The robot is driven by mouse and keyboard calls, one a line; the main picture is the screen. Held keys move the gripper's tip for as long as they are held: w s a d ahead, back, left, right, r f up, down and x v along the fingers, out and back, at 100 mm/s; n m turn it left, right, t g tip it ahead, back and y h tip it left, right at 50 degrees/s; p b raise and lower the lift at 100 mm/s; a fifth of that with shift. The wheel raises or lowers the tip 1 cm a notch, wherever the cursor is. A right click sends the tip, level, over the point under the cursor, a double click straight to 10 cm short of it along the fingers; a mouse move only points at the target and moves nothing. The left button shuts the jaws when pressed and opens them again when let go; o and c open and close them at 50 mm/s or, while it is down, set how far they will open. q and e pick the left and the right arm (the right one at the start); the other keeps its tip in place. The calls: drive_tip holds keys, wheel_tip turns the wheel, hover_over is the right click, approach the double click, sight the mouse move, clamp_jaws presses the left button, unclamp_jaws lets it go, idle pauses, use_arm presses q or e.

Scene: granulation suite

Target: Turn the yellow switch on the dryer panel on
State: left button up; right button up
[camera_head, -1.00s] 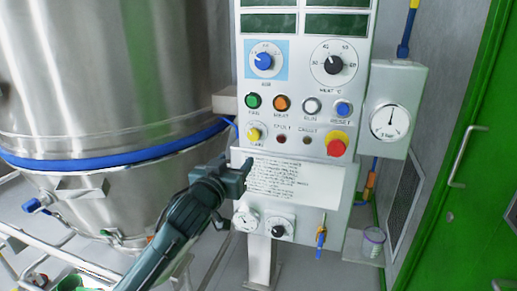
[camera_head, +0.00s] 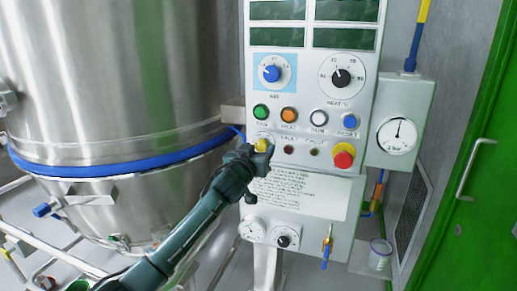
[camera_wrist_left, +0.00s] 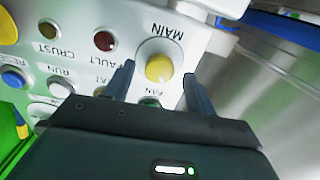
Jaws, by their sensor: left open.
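The yellow switch (camera_head: 262,145) is a round knob on a white dial at the left side of the dryer panel (camera_head: 320,185). In the left wrist view the yellow switch (camera_wrist_left: 159,68) sits under the label MAIN, which appears upside down. My left gripper (camera_head: 258,152) is at the panel, and its jaws partly cover the dial in the head view. In the left wrist view the left gripper (camera_wrist_left: 158,85) is open, with one finger on each side of the knob. I cannot tell whether either finger touches it. My right gripper is not in view.
A row of buttons, green (camera_head: 261,112), orange (camera_head: 289,115), white (camera_head: 319,118) and blue (camera_head: 349,121), is just above. A red emergency button (camera_head: 343,158) is to the right. A large steel vessel (camera_head: 110,75) stands left, and a green door (camera_head: 480,170) right.

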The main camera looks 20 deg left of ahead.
use_arm(q)
drive_tip(key=shift+w, duration=0.45)
drive_tip(key=c, duration=1)
